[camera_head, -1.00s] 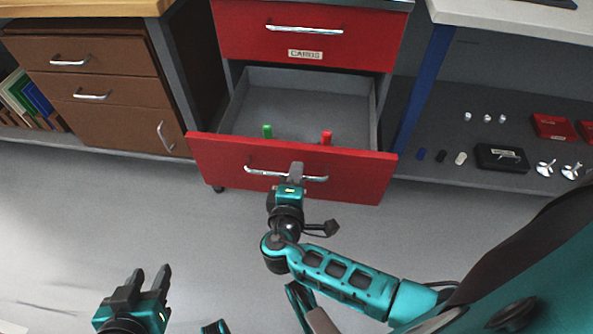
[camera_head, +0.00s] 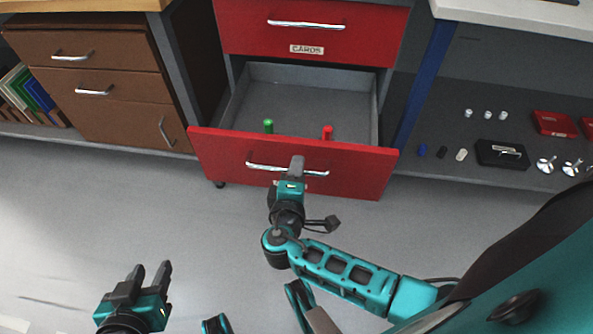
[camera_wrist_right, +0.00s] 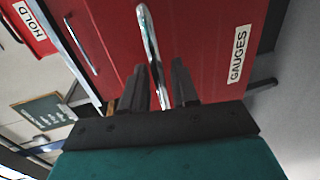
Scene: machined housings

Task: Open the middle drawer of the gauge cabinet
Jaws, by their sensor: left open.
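The red gauge cabinet (camera_head: 312,27) stands at the top middle of the head view. Its upper drawer, labelled CARDS, is closed. The drawer below (camera_head: 225,149) is pulled out, with a green piece (camera_head: 268,126) and a red piece (camera_head: 327,132) inside. My right gripper (camera_head: 297,165) is at its handle (camera_head: 262,167). My left gripper (camera_head: 150,275) is open and empty over the floor, lower left.
A brown cabinet (camera_head: 110,115) stands left, its drawers closed. A shelf (camera_head: 450,175) at right holds a black case (camera_head: 502,153), red boxes (camera_head: 553,123) and small parts. Open floor (camera_head: 130,210) lies before the cabinets. The wrist view shows a red HOLD-labelled object (camera_wrist_right: 28,22).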

